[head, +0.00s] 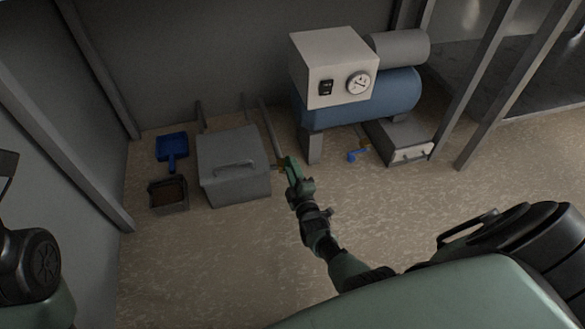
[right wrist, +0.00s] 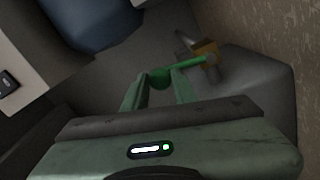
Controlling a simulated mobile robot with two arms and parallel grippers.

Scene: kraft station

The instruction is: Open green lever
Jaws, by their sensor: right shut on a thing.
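The green lever (right wrist: 190,65) shows in the right wrist view, running from a rounded end between my fingertips to a brass valve body (right wrist: 206,48) on a grey pipe. My right gripper (right wrist: 158,82) is shut on the lever's rounded end. In the head view my right gripper (head: 286,163) reaches to the pipe beside the grey box, left of the blue tank. There the lever is mostly hidden by the gripper. Only part of my left arm shows at the left edge; its gripper is not in view.
A grey lidded box (head: 232,185) with a handle stands just left of the gripper. The compressor with its blue tank (head: 392,97) and a blue lever (head: 356,155) are to the right. A blue dustpan (head: 172,147) and a small bin (head: 168,206) sit further left. Front floor is clear.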

